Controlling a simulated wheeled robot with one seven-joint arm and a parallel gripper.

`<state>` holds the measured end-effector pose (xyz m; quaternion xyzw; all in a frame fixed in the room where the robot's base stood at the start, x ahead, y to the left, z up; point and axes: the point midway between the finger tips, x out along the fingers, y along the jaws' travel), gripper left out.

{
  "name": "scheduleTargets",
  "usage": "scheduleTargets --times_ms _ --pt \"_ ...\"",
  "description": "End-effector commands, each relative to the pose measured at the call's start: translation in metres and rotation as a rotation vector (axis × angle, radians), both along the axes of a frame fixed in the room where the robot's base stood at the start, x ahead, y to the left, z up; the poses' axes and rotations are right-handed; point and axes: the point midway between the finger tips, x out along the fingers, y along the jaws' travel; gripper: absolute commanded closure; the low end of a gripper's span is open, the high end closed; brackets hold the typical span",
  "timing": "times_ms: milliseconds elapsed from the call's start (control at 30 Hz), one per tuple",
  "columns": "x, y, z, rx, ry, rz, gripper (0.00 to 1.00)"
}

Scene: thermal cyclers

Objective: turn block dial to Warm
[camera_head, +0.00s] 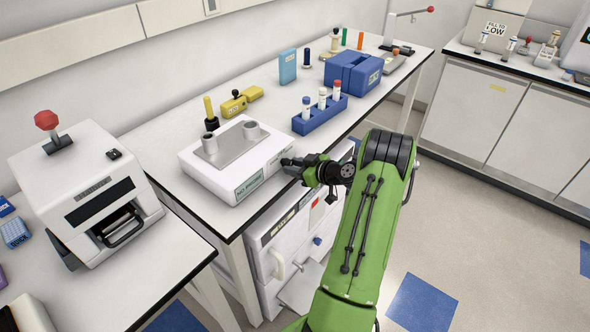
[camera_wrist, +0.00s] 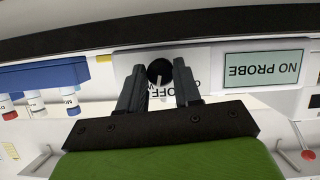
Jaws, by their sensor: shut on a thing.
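The block heater (camera_head: 198,178) is a white box with a grey metal top and two round blocks, standing on the bench. In the wrist view its front shows upside down, with a "NO PROBE" display (camera_wrist: 263,69). The block dial (camera_wrist: 160,71) is a round black knob with a white pointer mark. The mark points down in the picture, towards the upside-down "OFF" label (camera_wrist: 166,92). My gripper (camera_head: 291,163) is at the right end of the front face. Its two dark fingers (camera_wrist: 159,78) are shut on the dial, one on each side. In the head view the fingers hide the dial.
A white machine with a red knob (camera_head: 90,195) is at the left. White cabinets (camera_head: 285,240) sit under the bench. Open floor lies to the right.

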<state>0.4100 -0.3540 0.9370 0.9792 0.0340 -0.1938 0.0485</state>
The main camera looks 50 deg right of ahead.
Motion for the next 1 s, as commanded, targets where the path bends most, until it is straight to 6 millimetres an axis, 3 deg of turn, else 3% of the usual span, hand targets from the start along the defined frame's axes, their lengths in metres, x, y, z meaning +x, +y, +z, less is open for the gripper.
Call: scheduleTargets --times_ms 500,1000 --pt "0.0000 -0.0033 -0.0010 0.401 0.033 -0.001 0.97" --pt "0.0002 -0.0039 -0.0008 0.543 0.046 -0.001 0.97"
